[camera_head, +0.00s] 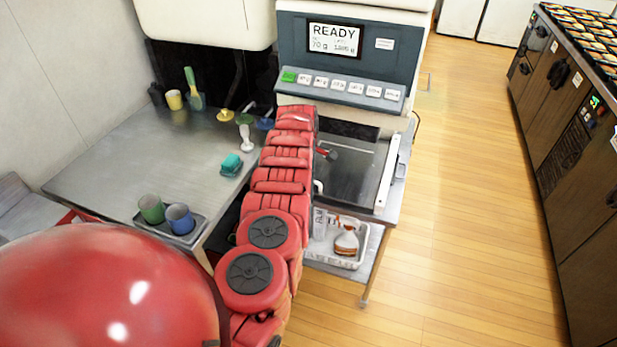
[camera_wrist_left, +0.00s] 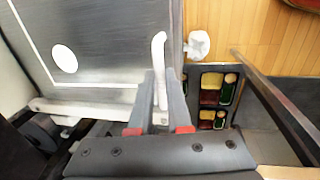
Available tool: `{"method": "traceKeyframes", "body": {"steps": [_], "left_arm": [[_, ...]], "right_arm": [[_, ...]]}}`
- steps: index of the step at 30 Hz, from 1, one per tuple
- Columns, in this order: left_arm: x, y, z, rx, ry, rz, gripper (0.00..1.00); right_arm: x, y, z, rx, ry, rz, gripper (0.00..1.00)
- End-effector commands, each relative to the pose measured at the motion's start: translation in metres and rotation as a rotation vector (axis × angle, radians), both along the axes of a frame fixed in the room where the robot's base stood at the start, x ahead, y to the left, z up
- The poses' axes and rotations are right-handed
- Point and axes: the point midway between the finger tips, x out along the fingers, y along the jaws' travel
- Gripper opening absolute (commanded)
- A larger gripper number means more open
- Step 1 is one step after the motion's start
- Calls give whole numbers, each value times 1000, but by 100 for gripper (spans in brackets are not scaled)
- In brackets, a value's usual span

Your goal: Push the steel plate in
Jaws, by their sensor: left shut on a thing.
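The steel plate (camera_head: 350,172) is a grey, shiny sheet below the front of the weighing machine, sticking out toward me. In the left wrist view the plate (camera_wrist_left: 105,65) fills the upper left, with a white line and a white oval on it. A pale upright handle (camera_wrist_left: 159,55) stands at its edge. My left gripper (camera_wrist_left: 163,95) is shut on this handle, with its grey fingers on either side of it. In the head view my red arm covers the plate's left side and hides most of the gripper. My right gripper is not in view.
The machine's screen (camera_head: 334,38) reads READY. A shelf below the plate holds a white tray (camera_head: 318,252) with a bottle. The wooden floor at right is clear.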

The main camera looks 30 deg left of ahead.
Motion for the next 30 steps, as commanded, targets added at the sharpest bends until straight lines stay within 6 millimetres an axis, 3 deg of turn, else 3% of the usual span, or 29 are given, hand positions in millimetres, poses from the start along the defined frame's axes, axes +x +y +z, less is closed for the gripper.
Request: {"method": "traceKeyframes", "body": {"steps": [12, 13, 18, 30], "left_arm": [[3, 0, 1, 2, -9, -1, 0], [3, 0, 1, 2, -10, -1, 19], [2, 0, 1, 2, -8, -1, 46], [1, 0, 7, 3, -6, 1, 46]], "right_arm": [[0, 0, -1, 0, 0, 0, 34], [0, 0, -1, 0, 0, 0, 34], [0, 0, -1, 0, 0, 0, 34], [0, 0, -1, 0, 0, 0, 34]]}}
